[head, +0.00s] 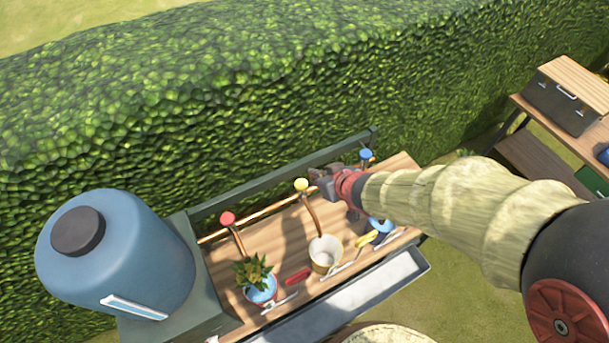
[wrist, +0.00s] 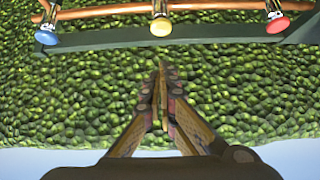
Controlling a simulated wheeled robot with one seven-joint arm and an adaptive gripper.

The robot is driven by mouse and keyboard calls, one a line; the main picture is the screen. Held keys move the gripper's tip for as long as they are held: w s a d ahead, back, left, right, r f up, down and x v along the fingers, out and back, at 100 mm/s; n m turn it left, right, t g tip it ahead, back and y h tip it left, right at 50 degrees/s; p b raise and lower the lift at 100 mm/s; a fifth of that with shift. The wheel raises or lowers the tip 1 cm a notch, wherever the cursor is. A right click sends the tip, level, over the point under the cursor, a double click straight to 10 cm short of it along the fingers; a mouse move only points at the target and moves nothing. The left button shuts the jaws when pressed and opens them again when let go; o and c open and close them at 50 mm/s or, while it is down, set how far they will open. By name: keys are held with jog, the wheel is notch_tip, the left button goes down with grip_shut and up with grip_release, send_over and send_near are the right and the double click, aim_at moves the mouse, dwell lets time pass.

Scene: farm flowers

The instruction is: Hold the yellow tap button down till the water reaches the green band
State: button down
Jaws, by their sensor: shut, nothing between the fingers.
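The yellow tap button (head: 301,184) tops the middle tap on the copper pipe; it also shows in the wrist view (wrist: 160,27). My gripper (head: 314,176) is shut and empty, its tips just right of the yellow button in the head view. In the wrist view the closed fingertips (wrist: 162,66) point towards the button, with a visible gap in the picture. Whether they touch it cannot be told, but it looks apart. A cream cup (head: 325,250) stands below the yellow tap's spout. Its water level and any green band cannot be made out.
A red button (head: 228,218) and a blue button (head: 365,154) flank the yellow one. A potted plant (head: 259,285) stands left of the cup, and hand tools lie nearby. A blue tank (head: 120,255) stands at left; a hedge (head: 200,110) rises behind.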

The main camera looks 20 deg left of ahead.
jog(key=b, duration=0.4)
send_over(304, 184)
notch_tip(304, 184, down, 8)
jog(key=shift+r, duration=0.2)
notch_tip(304, 184, down, 2)
jog(key=shift+d+f, duration=0.1)
jog(key=shift+f, duration=0.1)
jog(key=shift+f+b, duration=0.4)
jog(key=shift+f, duration=0.1)
jog(key=shift+f, duration=0.1)
